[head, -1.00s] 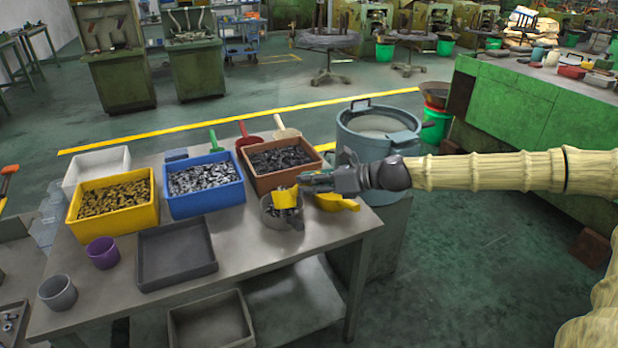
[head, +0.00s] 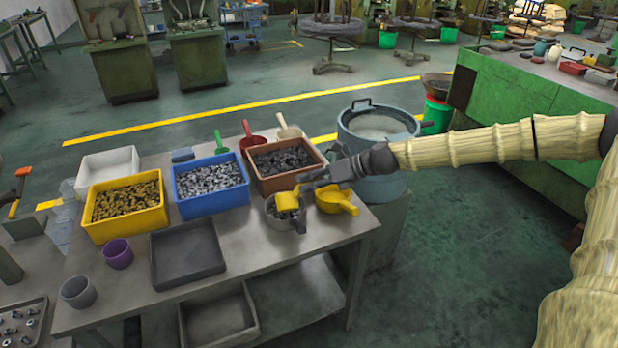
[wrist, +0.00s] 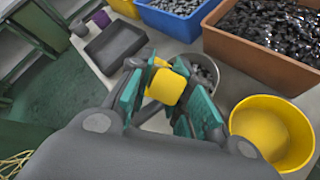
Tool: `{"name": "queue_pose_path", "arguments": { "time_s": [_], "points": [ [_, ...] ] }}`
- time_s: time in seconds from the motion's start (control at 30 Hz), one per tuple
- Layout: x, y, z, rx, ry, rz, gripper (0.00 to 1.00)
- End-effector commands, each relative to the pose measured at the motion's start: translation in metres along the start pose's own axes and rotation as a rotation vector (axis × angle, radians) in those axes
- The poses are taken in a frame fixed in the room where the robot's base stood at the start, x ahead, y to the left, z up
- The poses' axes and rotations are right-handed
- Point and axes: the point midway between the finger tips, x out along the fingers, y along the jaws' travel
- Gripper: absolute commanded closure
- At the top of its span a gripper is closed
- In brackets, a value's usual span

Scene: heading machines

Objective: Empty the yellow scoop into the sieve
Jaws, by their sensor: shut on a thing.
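My gripper (head: 308,184) is shut on the yellow scoop (head: 287,201). The scoop is tilted over the mouth of a grey round container with a side handle (head: 287,222), near the table's right end. The container holds dark and shiny metal pieces. The wrist view shows the scoop (wrist: 166,86) between my green fingers (wrist: 165,103), partly hiding the grey container (wrist: 206,72). A round yellow vessel with a handle (head: 337,201) stands just right of it. No mesh shows on either vessel, so I cannot tell which is the sieve. The scoop's inside is hidden.
A brown bin (head: 283,182) of dark pieces stands behind the grey container. Blue (head: 213,207) and yellow (head: 125,228) bins stand left. An empty dark tray (head: 188,277), purple cup (head: 118,253) and grey cup (head: 78,292) are in front. A large blue-grey drum (head: 378,155) stands behind right.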

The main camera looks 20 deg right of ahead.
Motion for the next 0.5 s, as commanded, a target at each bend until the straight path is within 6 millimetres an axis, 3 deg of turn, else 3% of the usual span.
{"name": "queue_pose_path", "arguments": {
  "time_s": [0.5],
  "points": [
    [0.0033, -0.0060, 0.0128, 0.128, 0.099, 0.015, 1.00]
  ]
}}
